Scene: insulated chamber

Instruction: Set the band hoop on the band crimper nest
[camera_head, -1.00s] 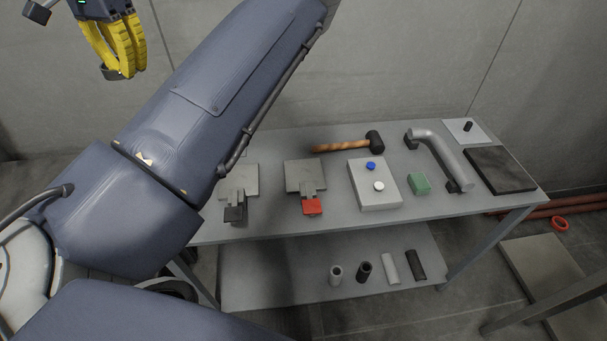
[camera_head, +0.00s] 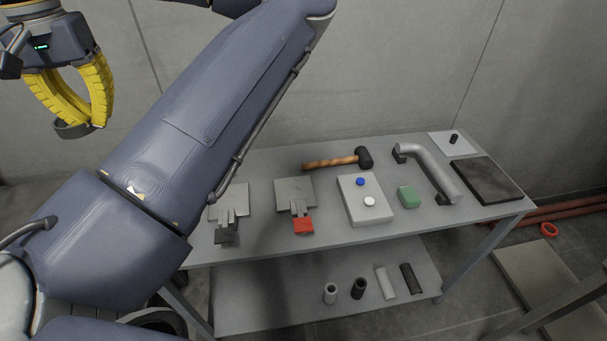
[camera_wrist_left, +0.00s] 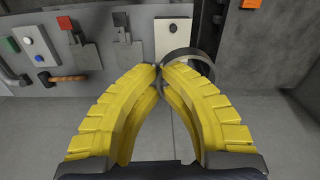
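My left gripper (camera_head: 82,122) has yellow ribbed fingers, at the upper left of the head view. It is shut on a dark grey band hoop (camera_head: 68,131), held in the air. In the left wrist view the fingertips (camera_wrist_left: 160,68) close on the near left part of the hoop (camera_wrist_left: 188,54). A pale plate with a dark stub (camera_wrist_left: 172,40) lies beyond the hoop, partly covered by it; it may be the band crimper nest, but I cannot be sure. My arm seems to hide that plate in the head view. My right gripper is out of view.
The grey table (camera_head: 262,243) carries two clamp plates (camera_head: 228,203) (camera_head: 294,193), a hammer (camera_head: 330,163), a button box (camera_head: 356,215), a green block (camera_head: 408,197), a bent pipe (camera_head: 432,172) and a dark slab (camera_head: 487,180). Several cylinders stand or lie on the lower shelf (camera_head: 262,305).

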